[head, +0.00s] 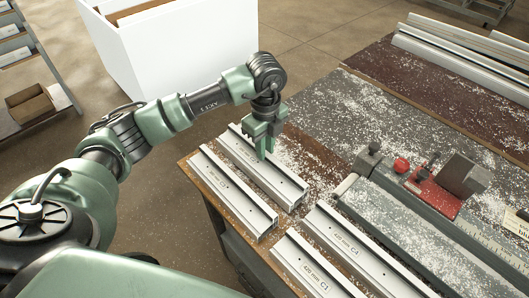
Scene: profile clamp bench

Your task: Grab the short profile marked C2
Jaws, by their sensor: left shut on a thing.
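Four short silver profiles lie near the left corner of the bench. My left gripper (265,152) points down and is shut on the rear profile (284,184) of the left pair, near its middle. The mark on that profile is too small to read. The front profile (232,194) of that pair lies alongside it, and its mark is also too small to read for sure. The profile marked C4 (362,257) and the profile marked C1 (314,273) lie nearer the bottom edge. My right gripper is not in view.
A red clamp (436,190) on a grey bed (415,225) stands to the right. Long profiles (462,60) lie at the back right. Sawdust covers much of the bench (345,115). A white bin (180,45) stands behind, and a shelf with a cardboard box (30,103) is at left.

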